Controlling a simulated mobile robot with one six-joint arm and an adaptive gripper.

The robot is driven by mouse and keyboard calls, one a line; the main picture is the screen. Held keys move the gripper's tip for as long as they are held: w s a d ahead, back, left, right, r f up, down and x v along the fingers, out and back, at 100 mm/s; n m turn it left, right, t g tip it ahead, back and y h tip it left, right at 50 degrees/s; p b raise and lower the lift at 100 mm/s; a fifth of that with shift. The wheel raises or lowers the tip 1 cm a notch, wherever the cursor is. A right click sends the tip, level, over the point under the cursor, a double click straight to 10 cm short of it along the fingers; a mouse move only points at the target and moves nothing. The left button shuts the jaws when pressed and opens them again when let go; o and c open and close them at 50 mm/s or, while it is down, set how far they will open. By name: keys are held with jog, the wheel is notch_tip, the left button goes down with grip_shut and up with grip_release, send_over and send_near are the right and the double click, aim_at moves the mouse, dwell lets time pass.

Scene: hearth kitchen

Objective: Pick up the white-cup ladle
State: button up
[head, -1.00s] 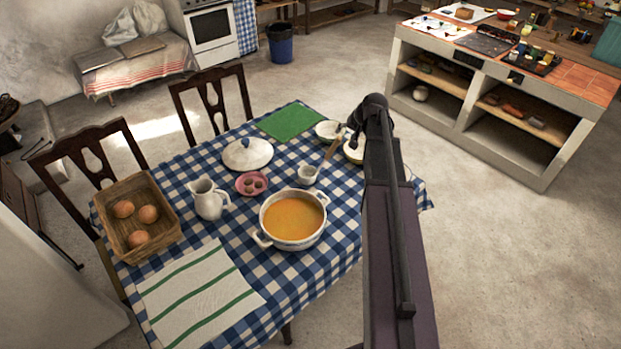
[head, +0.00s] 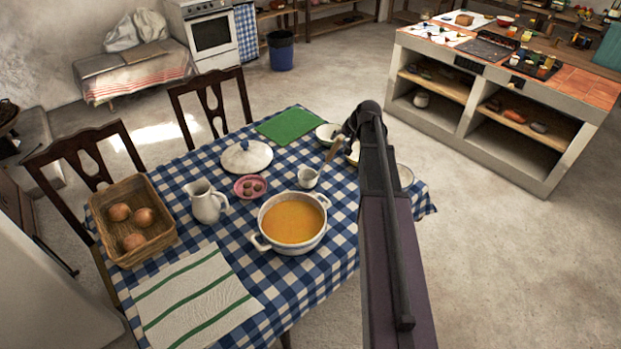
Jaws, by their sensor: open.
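The white-cup ladle (head: 308,178) is on the checked tablecloth, its white cup just behind the soup pot. Its brown handle slants up to the right, toward the bowls. My gripper (head: 348,131) is at the far end of my arm, beyond the handle's upper end and close to it in the picture. It is open, and I see nothing held in it. My arm hides part of the gripper, and I cannot tell whether the gripper touches the handle.
Around the ladle are the pot of orange soup (head: 293,221), a pink dish (head: 240,188), a white lid (head: 246,157), and white bowls (head: 325,134) beside my gripper. A jug (head: 207,203) and basket (head: 157,240) stand left. A green mat (head: 290,126) lies bare behind.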

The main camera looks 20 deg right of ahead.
aim_at(336, 147)
jog(key=b+x, duration=0.3)
jog(key=shift+s+f, duration=0.15)
jog(key=shift+s, duration=0.1)
jog(key=shift+b+x, duration=0.85)
jog(key=shift+x, duration=0.25)
jog(key=shift+c, duration=0.2)
grip_shut()
